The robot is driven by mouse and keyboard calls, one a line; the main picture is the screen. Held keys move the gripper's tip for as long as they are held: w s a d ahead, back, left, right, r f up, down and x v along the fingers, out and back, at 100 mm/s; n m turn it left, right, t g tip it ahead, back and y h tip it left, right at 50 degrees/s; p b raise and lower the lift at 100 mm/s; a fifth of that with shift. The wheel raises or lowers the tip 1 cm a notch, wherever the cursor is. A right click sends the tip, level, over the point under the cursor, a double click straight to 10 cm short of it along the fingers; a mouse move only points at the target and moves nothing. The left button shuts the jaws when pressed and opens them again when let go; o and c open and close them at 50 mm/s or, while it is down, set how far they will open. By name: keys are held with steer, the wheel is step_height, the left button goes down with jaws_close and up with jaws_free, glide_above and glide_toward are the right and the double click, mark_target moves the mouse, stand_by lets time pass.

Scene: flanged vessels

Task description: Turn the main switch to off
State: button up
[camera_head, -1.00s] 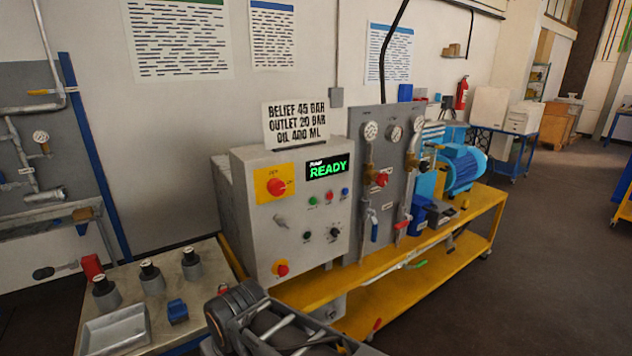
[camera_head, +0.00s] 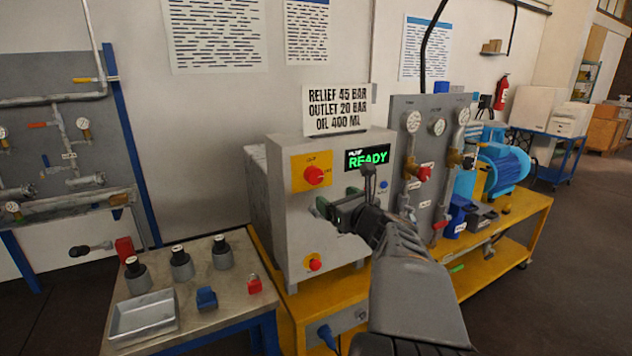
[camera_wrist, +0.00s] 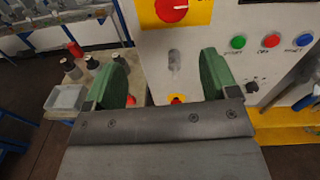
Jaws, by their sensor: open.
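The main switch (camera_head: 314,175) is a red rotary knob on a yellow plate, high on the left of the grey control box (camera_head: 290,232). In the wrist view the red knob (camera_wrist: 171,9) is at the top edge, partly cut off. My gripper (camera_head: 322,210) is in front of the box, below and slightly right of the knob, and apart from it. In the wrist view my gripper (camera_wrist: 168,80) has its two green fingers wide apart with nothing between them. My arm hides the lower right of the panel in the head view.
A lower red button on yellow (camera_head: 314,263) and push buttons (camera_wrist: 269,41) share the panel. A READY display (camera_head: 368,157) is beside the switch. A side table (camera_head: 190,295) with bottles, a tray and a red padlock (camera_head: 254,285) stands left. Gauges and valves are right.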

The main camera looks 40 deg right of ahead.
mark_target(317, 177)
steer(key=shift+m+h, duration=0.4)
steer(key=shift+m, duration=0.2)
steer(key=w+d, duration=0.1)
steer(key=w, duration=0.3)
steer(key=w+d+p, duration=0.1)
steer(key=w, duration=0.4)
steer(key=w+d, duration=0.1)
steer(key=w, duration=0.3)
steer(key=shift+w+d+r+p, duration=0.1)
steer(key=shift+w+r+p, duration=0.1)
steer(key=shift+p, duration=0.2)
steer(key=shift+c, duration=0.4)
steer(key=c, duration=0.8)
steer(key=shift+s, duration=0.1)
steer(key=shift+c, duration=0.2)
